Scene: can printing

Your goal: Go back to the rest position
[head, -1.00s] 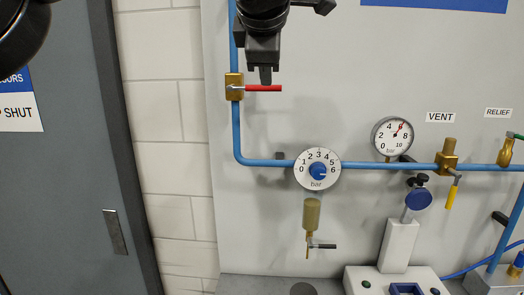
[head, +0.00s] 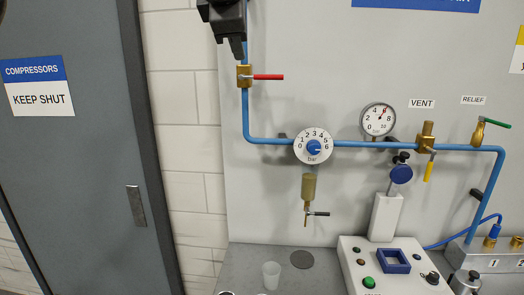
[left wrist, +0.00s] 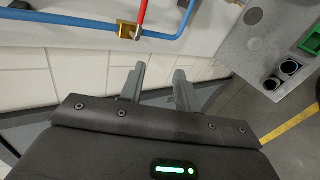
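My left gripper (head: 238,46) hangs at the top of the head view, just above and left of the brass valve (head: 244,77) with the red lever (head: 268,77). The lever points right, across the blue pipe (head: 246,115). In the left wrist view, the two fingers of this gripper (left wrist: 159,72) stand apart with nothing between them. The valve also shows there (left wrist: 130,31), clear of the fingers. My right gripper is in neither current view.
A grey door (head: 85,165) is at the left. The wall panel carries a numbered dial (head: 313,146), a gauge (head: 378,120) and a yellow-handled valve (head: 429,170).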

